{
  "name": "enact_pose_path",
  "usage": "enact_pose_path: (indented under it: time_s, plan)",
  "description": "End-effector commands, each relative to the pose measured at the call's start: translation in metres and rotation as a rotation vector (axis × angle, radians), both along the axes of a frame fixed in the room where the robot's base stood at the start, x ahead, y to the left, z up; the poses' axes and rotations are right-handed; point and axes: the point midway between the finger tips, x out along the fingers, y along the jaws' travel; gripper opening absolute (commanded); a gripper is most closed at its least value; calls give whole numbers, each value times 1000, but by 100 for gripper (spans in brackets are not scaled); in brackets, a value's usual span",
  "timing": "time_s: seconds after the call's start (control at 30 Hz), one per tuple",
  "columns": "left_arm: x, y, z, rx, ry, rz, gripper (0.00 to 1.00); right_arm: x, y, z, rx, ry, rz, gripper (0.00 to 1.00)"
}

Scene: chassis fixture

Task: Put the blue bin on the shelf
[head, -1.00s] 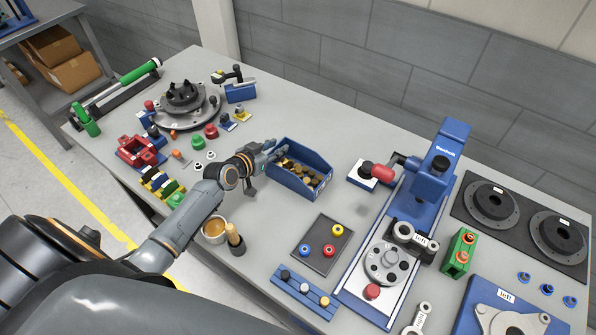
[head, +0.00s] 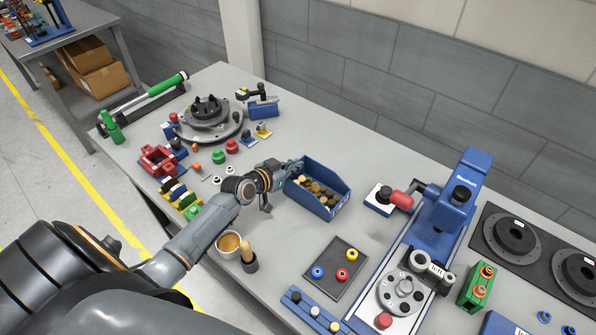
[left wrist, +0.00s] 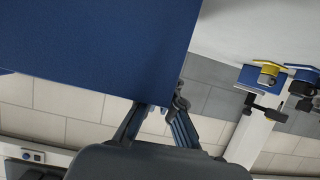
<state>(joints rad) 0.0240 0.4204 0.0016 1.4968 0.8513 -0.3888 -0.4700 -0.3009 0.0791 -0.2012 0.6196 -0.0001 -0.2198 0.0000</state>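The blue bin (head: 326,206) stands on the grey workbench, full of small brown and tan round parts. In the left wrist view its blue wall (left wrist: 95,45) fills the upper left, close to the camera. My left gripper (head: 288,168) is at the bin's left end, by the rim. In the left wrist view its fingers (left wrist: 157,112) reach up to the bin wall, which hides part of the tips, so their grip is unclear. A grey rack with a lower shelf (head: 116,89) stands at the upper left. My right gripper is not in view.
A tray of coloured rings (head: 326,281) and a blue press (head: 446,205) stand right of the bin. A cup (head: 229,245) is below my left forearm. A round chuck fixture (head: 208,118) is behind it. Cardboard boxes (head: 92,68) sit on the rack's lower shelf.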

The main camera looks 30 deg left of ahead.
Motion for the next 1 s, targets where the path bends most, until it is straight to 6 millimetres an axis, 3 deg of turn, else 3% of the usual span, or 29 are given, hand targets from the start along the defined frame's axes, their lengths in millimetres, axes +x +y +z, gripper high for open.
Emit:
enact_pose_path:
  time_s: [0.17,0.5,0.7,1.0]
  plan:
    - [1,0,30,-1,-9,2,0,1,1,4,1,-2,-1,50]
    - [-47,17,83,3,-8,-1,0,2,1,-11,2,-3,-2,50]
    - [-87,32,99,3,-2,0,0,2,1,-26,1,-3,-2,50]
    - [-122,45,117,-2,-3,2,0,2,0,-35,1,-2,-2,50]
